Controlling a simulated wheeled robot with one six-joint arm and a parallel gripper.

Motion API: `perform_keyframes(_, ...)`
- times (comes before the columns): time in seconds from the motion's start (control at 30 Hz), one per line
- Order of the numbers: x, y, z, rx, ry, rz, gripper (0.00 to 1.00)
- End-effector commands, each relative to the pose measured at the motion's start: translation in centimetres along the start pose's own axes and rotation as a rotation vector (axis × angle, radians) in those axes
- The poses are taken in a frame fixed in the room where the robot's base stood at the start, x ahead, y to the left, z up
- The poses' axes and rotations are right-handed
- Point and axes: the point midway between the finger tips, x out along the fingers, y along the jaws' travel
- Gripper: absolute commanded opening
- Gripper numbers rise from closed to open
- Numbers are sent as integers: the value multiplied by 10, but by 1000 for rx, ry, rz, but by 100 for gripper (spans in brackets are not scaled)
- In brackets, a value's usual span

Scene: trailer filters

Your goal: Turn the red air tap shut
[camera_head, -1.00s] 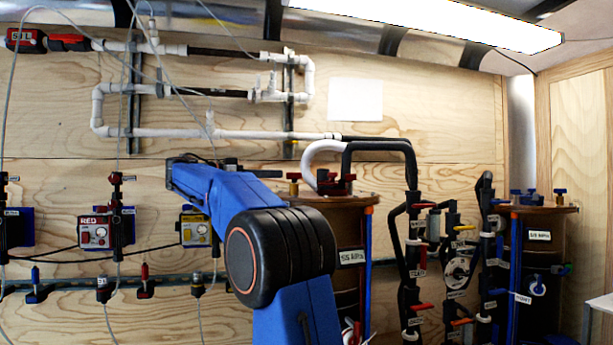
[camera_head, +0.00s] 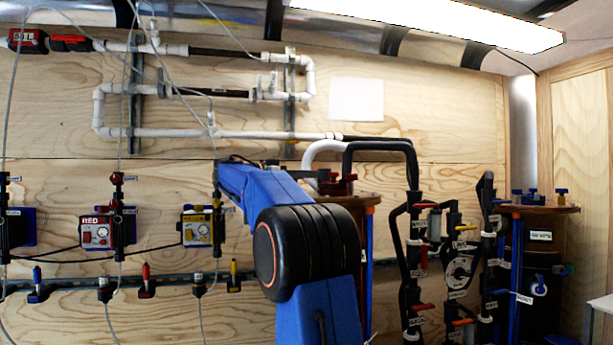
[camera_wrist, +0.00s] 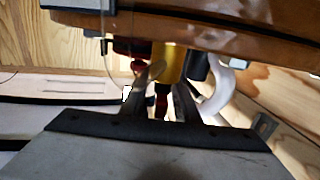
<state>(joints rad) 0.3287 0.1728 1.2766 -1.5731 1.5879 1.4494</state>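Two red-handled taps could be the red air tap, and I cannot tell which it is. One (camera_head: 146,280) is on the low wall rail. The other (camera_head: 336,184) is a red-handled fitting on top of the brown tank. My gripper (camera_wrist: 168,98) shows two dark fingers set apart in the wrist view. A narrow dark red and black piece (camera_wrist: 161,102) shows between or just beyond them; contact cannot be told. A yellow part (camera_wrist: 171,62) and a red part (camera_wrist: 131,47) are just beyond the fingers, below a brown round edge. In the head view my arm hides the fingertips.
A brown tank lid (camera_wrist: 220,38) crosses the top of the wrist view, with a white hose (camera_wrist: 217,92) beside it. Black pipes with red levers (camera_head: 424,307) stand right of my arm. Red (camera_head: 97,234) and yellow (camera_head: 197,230) boxes hang on the wall at left.

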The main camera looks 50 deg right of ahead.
Motion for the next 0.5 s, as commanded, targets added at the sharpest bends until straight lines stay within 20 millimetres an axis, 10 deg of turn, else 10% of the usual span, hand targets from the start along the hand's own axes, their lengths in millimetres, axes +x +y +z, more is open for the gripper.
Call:
perform_keyframes(0.17, 0, 0, 0, 0, 0, 0, 28)
perform_keyframes(0.3, 0, 0, 0, 0, 0, 0, 0)
perform_keyframes(0.5, 0, 0, 0, 0, 0, 11, 0)
